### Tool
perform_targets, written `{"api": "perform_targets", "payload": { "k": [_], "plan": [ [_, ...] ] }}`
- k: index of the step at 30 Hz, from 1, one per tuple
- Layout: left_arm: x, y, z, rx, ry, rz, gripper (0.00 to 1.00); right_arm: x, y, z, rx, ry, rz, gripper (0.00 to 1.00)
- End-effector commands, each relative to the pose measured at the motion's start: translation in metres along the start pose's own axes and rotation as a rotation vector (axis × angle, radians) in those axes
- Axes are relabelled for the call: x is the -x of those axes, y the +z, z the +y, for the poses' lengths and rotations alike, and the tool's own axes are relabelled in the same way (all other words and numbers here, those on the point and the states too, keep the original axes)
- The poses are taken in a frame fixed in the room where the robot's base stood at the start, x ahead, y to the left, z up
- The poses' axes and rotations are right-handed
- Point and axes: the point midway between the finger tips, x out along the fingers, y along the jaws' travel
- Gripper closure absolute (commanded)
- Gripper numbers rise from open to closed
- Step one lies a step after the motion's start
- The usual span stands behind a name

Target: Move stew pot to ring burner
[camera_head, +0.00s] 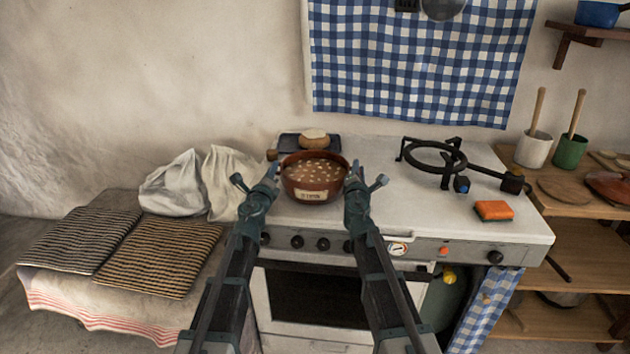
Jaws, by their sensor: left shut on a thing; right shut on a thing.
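The stew pot (313,193) is a brown-red round pot with pale pieces floating in brown stew and a cream label on its front. It is over the left part of the white stove top. My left gripper (271,180) is shut on its left side and my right gripper (354,181) is shut on its right side. The pot looks level; I cannot tell whether it touches the stove top. The ring burner (432,157) is a black iron ring on legs at the right of the stove top, with nothing on it.
A dark pan with a pale round item (313,134) sits behind the pot. An orange sponge (494,210) lies in front of the ring burner, near a hose fitting (512,182). White stove top (395,210) is bare between pot and burner. Striped mats (160,257) lie left.

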Motion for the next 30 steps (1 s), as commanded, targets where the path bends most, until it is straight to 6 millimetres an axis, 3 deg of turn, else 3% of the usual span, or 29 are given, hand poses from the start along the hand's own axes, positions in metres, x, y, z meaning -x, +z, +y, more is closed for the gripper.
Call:
{"api": "perform_targets", "payload": {
  "k": [30],
  "plan": [
    [0.001, 0.0075, -0.0006, -0.003, 0.007, -0.01, 1.0, 0.0014, 0.0074, 0.0005, 0.001, -0.007, -0.01, 1.0]
  ]
}}
